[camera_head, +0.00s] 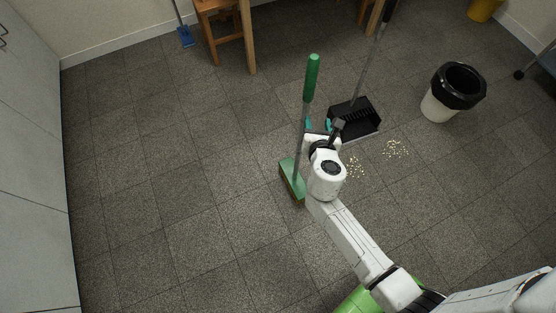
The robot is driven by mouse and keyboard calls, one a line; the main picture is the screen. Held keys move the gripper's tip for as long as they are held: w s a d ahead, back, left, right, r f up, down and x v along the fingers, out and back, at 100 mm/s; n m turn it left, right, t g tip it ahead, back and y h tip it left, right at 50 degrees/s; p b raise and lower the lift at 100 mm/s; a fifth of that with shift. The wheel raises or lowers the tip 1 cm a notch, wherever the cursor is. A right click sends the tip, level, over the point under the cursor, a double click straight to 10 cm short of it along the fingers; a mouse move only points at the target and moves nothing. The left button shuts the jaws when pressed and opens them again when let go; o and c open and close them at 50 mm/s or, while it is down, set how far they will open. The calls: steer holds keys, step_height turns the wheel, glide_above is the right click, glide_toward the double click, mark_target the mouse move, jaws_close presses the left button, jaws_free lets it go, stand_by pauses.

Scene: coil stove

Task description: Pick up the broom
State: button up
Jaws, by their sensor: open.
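The broom stands nearly upright on the tiled floor near the middle of the view. It has a green grip (311,78), a thin grey shaft and a green head (292,178) on the floor. My gripper (318,124) is open, with teal fingertips, just right of the shaft at mid-height. In the picture, its left fingertip lies close beside the shaft. I cannot tell whether it touches, or whether the shaft is between the fingers. My wrist hides part of the right end of the broom head.
A black dustpan (365,123) with a long handle stands behind my gripper. Pale crumbs (395,148) lie on the floor to the right. A black-and-white bin (440,106) stands farther right. A wooden chair (228,40) and blue mop (185,38) are at the back. The left floor is clear.

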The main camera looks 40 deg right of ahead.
mark_target(307, 110)
steer(key=w+f, duration=0.1)
steer(key=w, duration=0.1)
steer(key=w+d+n, duration=0.1)
steer(key=w, duration=0.1)
steer(key=w+f+n, duration=0.1)
steer(key=w, duration=0.1)
steer(key=shift+d+f+t+b, duration=0.15)
steer(key=shift+f+t+b, duration=0.15)
steer(key=shift+b, duration=0.1)
steer(key=shift+y, duration=0.3)
steer(key=shift+d+b+x, duration=0.25)
steer(key=shift+b+x, duration=0.3)
steer(key=shift+x, duration=2.15)
steer(key=shift+s, duration=0.15)
steer(key=shift+c, duration=0.2)
steer(key=shift+r, duration=0.15)
jaws_close()
